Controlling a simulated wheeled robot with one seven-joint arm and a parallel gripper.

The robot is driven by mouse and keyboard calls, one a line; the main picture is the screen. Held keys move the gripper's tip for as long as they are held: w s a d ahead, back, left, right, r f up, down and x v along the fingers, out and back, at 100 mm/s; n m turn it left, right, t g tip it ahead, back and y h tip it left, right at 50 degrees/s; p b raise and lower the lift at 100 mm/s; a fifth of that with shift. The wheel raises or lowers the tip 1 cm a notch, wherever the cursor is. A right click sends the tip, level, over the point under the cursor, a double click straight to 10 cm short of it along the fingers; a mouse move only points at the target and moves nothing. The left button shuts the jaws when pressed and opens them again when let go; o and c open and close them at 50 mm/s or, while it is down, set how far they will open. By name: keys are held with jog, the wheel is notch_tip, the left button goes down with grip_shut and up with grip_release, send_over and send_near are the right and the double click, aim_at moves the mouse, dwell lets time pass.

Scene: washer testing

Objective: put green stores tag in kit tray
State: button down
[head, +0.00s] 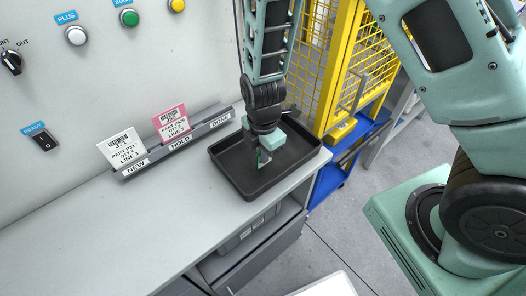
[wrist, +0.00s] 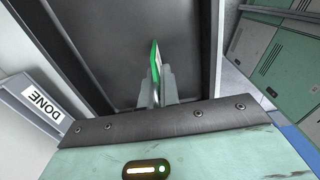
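The green stores tag (wrist: 154,60) stands edge-on between the two fingers of my gripper (wrist: 156,84) in the wrist view. My gripper is shut on it. The tag also shows as a small green and white piece (head: 262,157) below my gripper (head: 263,150) in the head view. The black kit tray (head: 229,172) lies on the grey bench, and my gripper is over its inside. The tray's dark floor (wrist: 110,50) fills the middle of the wrist view. I cannot tell whether the tag touches the tray floor.
A rack (head: 180,145) with NEW, HOLD and DONE slots stands left of the tray. A white tag (head: 122,148) is at NEW and a pink tag (head: 171,123) at HOLD; DONE looks empty. A yellow mesh guard (head: 345,60) stands behind right. The bench front left is clear.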

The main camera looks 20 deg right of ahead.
jog(key=shift+f, duration=0.2)
jog(key=shift+f, duration=0.15)
jog(key=c, duration=1.6)
grip_release()
jog(key=shift+c, duration=0.2)
jog(key=shift+r, duration=0.2)
notch_tip(320, 180, up, 12)
jog(key=shift+f+b, duration=0.1)
jog(key=shift+b, duration=0.7)
jog(key=s+a+r+m, duration=0.1)
jog(key=s+r+m, duration=0.3)
jog(key=s, duration=0.5)
jog(key=s+a+r+m, duration=0.2)
jog(key=s+r+m, duration=0.2)
jog(key=s+m, duration=0.5)
jog(key=shift+s+r+m+y, duration=0.2)
jog(key=shift+r+m+y, duration=0.1)
jog(key=shift+r, duration=0.05)
